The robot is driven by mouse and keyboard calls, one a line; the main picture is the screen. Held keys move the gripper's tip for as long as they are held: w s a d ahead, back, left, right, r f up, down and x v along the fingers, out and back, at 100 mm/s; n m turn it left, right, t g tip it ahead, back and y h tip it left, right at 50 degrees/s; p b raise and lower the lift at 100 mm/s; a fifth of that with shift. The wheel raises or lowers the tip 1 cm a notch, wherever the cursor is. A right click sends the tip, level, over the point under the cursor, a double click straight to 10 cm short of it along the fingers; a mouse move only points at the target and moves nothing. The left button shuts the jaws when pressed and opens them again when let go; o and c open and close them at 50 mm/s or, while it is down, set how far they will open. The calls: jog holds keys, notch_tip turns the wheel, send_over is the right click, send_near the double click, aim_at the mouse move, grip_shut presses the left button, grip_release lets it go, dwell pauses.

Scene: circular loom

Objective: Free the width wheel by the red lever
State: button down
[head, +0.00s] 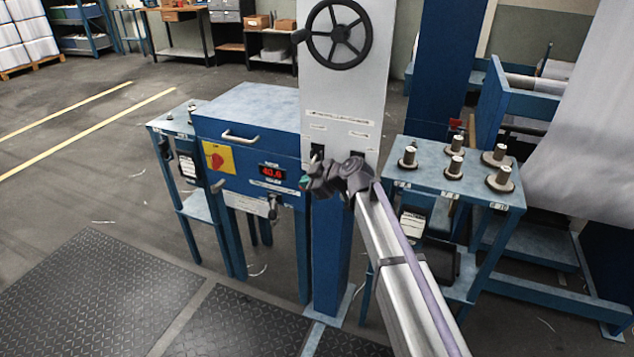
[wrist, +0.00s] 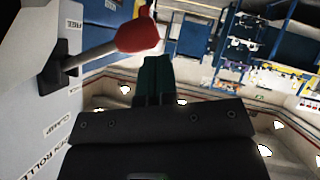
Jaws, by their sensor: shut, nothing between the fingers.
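The width wheel (head: 337,33) is a black spoked handwheel on the upper part of a pale grey panel (head: 345,85). The red lever (wrist: 138,35) shows in the wrist view as a red knob on a grey rod that comes out of a dark slot in the panel. In the head view I cannot make the lever out near my gripper. My gripper (head: 306,182) is in front of the panel's lower part. In the wrist view its dark green fingers (wrist: 158,62) are together and empty, close by the red knob; I cannot tell whether they touch it.
A blue cabinet (head: 250,105) with a red switch on a yellow plate and a red display (head: 272,172) stands left of the panel. A blue table (head: 455,175) with several spools stands right. Labels, one reading CLAMP (wrist: 64,128), are on the panel. Floor mats (head: 95,290) lie in front.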

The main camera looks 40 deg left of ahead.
jog(key=shift+w+f+b, duration=0.1)
jog(key=shift+f+b, duration=0.3)
jog(key=shift+f, duration=0.2)
jog(key=shift+d, duration=0.15)
